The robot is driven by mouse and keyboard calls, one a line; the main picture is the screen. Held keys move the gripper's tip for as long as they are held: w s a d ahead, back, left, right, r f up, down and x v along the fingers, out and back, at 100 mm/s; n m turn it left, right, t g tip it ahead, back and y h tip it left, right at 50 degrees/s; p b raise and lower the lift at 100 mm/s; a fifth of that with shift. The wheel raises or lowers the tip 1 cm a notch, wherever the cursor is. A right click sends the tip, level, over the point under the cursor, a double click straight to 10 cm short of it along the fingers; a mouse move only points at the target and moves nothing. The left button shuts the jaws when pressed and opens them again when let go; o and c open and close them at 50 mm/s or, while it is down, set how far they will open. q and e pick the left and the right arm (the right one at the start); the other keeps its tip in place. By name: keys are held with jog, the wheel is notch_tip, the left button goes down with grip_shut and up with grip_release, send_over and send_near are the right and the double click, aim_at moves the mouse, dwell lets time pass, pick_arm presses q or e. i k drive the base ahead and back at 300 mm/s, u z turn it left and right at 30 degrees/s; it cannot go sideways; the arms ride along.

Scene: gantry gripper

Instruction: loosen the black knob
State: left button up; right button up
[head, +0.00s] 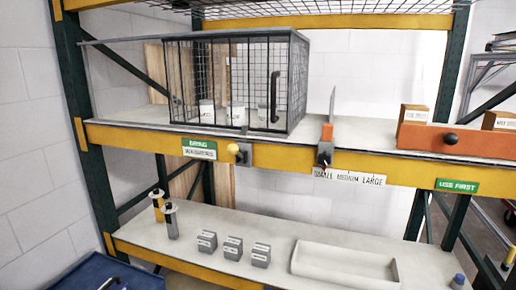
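A round black knob (450,139) sticks out from the front of an orange block (428,142) on the right of the upper shelf. A yellow knob (233,149) sits on a grey bracket further left on the beam. Neither of my grippers shows in the head view.
A wire cage (291,85) with a black handle encloses several white containers on the upper shelf. Grey boxes (233,248), a long white tray (345,264) and two bottle-like objects stand on the lower shelf. A blue surface (85,275) is at the lower left.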

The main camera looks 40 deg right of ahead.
aim_at(325, 159)
jog(key=z, duration=1.95)
